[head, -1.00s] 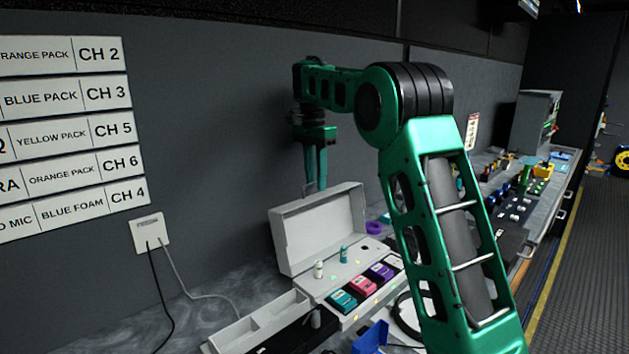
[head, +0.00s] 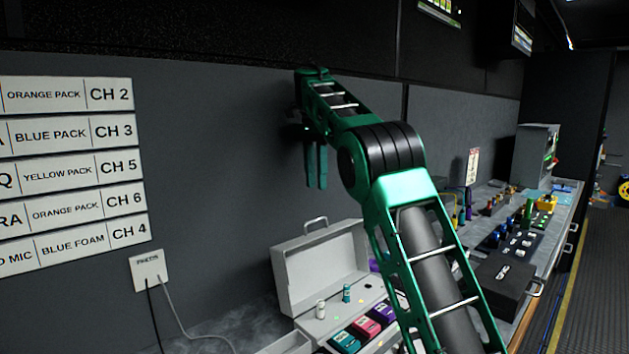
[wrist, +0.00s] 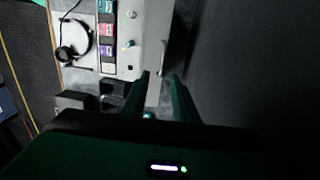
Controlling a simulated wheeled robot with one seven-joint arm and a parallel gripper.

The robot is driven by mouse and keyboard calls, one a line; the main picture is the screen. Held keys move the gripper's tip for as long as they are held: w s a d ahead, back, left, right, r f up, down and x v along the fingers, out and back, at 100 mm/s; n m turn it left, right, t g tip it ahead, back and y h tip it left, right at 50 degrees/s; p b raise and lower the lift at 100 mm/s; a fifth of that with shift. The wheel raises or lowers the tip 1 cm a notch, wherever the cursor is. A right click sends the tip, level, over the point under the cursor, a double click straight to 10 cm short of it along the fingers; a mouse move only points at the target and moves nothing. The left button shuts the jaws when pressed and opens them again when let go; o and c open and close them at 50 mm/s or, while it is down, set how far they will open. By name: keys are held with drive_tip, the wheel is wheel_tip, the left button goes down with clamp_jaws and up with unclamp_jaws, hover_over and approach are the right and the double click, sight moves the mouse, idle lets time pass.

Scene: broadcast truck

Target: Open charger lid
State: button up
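The charger is a light grey case whose lid (head: 325,268) stands open and upright at the back, near the wall, with a handle (head: 316,222) on its top edge. Part of the case is hidden behind my arm.
A wall plate (head: 149,268) with two cables is left of the case. A black case (head: 508,281) and small coloured items stand along the bench to the right. The wrist view shows headphones (wrist: 72,42) beside the packs. The wall is close behind my gripper.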

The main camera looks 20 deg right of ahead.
drive_tip(key=shift+r, duration=0.1)
drive_tip(key=shift+c, duration=0.5)
drive_tip(key=shift+d, duration=0.1)
drive_tip(key=c, duration=0.5)
drive_tip(key=n, duration=0.1)
drive_tip(key=d+n, duration=0.1)
drive_tip(key=n, duration=0.1)
drive_tip(key=shift+w+d+t, duration=0.2)
drive_tip(key=shift+d+t, duration=0.1)
clamp_jaws()
drive_tip(key=a+n+t+y, duration=0.1)
drive_tip(key=a+n+t, duration=0.35)
drive_tip(key=n, duration=1.05)
wheel_tip(320, 180, down, 10)
drive_tip(key=g, duration=0.1)
drive_tip(key=shift+s+a, duration=0.25)
drive_tip(key=shift+a, duration=0.1)
